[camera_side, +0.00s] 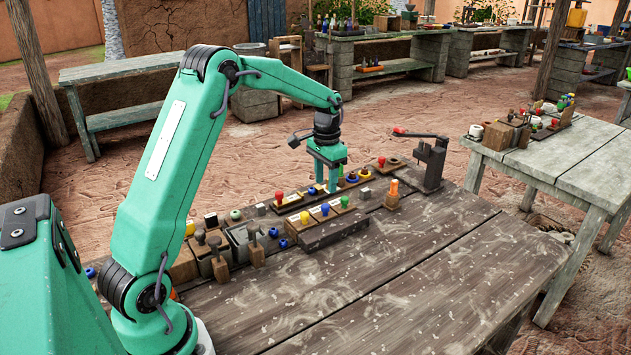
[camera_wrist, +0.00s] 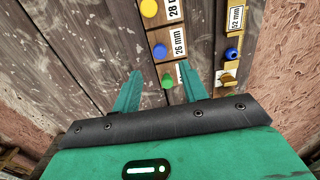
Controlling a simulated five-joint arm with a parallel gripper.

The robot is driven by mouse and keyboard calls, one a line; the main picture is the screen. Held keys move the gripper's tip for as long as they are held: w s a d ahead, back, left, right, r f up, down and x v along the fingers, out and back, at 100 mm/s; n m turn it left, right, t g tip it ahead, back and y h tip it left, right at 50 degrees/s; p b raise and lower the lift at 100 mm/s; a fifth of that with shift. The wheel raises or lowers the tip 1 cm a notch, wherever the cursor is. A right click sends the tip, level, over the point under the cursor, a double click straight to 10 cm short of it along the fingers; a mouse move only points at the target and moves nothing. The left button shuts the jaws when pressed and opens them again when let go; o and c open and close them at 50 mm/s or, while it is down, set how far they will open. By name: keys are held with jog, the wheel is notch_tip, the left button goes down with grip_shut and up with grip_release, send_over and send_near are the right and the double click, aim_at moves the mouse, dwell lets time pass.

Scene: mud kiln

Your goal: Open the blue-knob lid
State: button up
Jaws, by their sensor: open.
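My gripper (camera_wrist: 163,70) is open and points down over the row of small knobbed boxes; its teal fingers (camera_side: 329,187) show in the side view. In the wrist view a blue knob (camera_wrist: 160,51) sits on a wooden lid beside a "26 mm" label, just beyond the fingertips. A second blue knob (camera_wrist: 232,54) is farther right, near a "52 mm" label. I cannot tell for sure which matches which. No lid is visibly raised.
A green knob (camera_wrist: 167,82) lies between the fingers in the wrist view, and a yellow knob (camera_wrist: 149,8) is at its top. A dark metal stand with a red-tipped lever (camera_side: 430,160) is at the table's far right. The front tabletop (camera_side: 420,275) is clear.

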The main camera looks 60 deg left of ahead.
aim_at(326, 205)
jog(key=shift+f, duration=3.6)
grip_shut()
